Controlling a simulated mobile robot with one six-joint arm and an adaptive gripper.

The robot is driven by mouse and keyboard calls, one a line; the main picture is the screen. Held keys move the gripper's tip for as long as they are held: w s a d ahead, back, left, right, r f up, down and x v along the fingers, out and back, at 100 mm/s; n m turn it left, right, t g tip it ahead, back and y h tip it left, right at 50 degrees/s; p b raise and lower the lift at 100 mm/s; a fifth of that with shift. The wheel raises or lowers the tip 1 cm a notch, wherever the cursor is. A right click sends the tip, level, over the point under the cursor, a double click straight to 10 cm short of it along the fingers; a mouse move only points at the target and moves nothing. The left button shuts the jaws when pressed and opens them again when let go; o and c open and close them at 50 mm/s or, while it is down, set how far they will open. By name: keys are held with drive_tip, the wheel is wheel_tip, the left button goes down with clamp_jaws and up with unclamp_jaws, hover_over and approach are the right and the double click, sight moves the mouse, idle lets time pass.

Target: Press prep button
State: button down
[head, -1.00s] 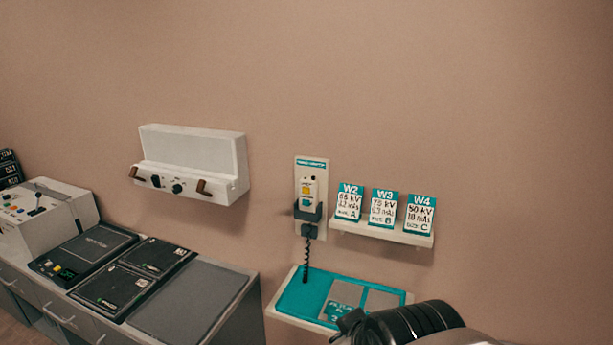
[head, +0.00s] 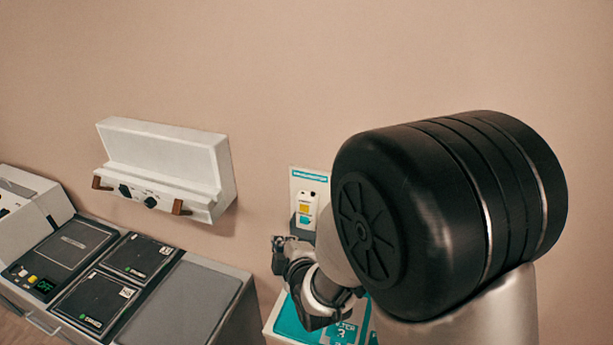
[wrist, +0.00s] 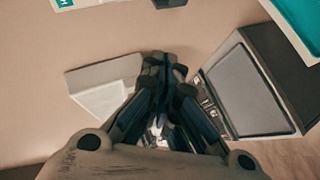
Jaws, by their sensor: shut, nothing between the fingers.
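The hand switch (head: 306,206) hangs on a pale wall plate with a teal header (head: 309,174), in the head view's middle. It has a yellow button (head: 304,209) and a teal part below it; I cannot read which is prep. My gripper (head: 279,243) is just below and left of the switch in the picture, apart from it as far as I can tell. My arm hides the switch's lower part and cord. In the wrist view, my gripper (wrist: 161,60) is shut and empty, its fingers together. The switch's buttons do not show there.
A white wall box (head: 165,165) with dark knobs and brown handles is at left. Below it stands a grey counter (head: 190,300) with black panels. A teal tray (head: 290,320) lies under my gripper, also in the wrist view (wrist: 303,25). Bare wall lies above.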

drive_tip(key=shift+a+r, duration=0.1)
drive_tip(key=shift+s, duration=0.1)
drive_tip(key=p, duration=0.1)
approach(297, 216)
drive_tip(key=shift+w+a+r, duration=0.15)
drive_tip(key=shift+w+a, duration=0.5)
drive_tip(key=shift+a, duration=0.15)
drive_tip(key=shift+w+a+r, duration=0.1)
drive_tip(key=shift+w+a, duration=0.5)
drive_tip(key=shift+a, duration=0.2)
drive_tip(key=shift+w, duration=0.1)
idle(0.4)
drive_tip(key=shift+w+d, duration=0.15)
drive_tip(key=shift+w, duration=0.15)
